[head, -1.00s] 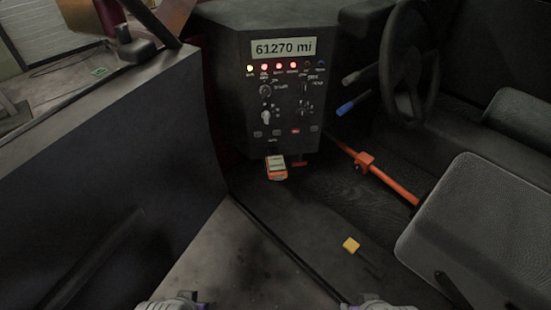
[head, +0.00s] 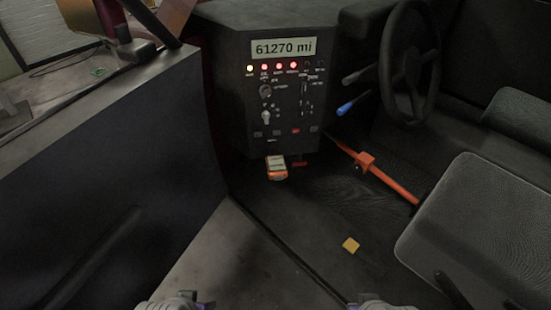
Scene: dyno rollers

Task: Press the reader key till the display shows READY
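A small orange reader (head: 276,168) with a pale face sits under the dash console, at its lower front edge. Its display and key are too small to read or make out. The console display (head: 284,48) above shows "61270 mi". Parts of my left gripper or wrist (head: 178,301) show at the bottom edge, left of centre. Parts of my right gripper or wrist (head: 381,302) show at the bottom edge, right of centre. Both are well below the reader and apart from it. Their fingers are not clearly visible.
The console (head: 225,50) carries several lamps, knobs and switches. An orange bar (head: 390,183) runs from below it toward the seat (head: 480,225). A steering wheel (head: 408,65) is at right. The door panel (head: 120,170) fills the left.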

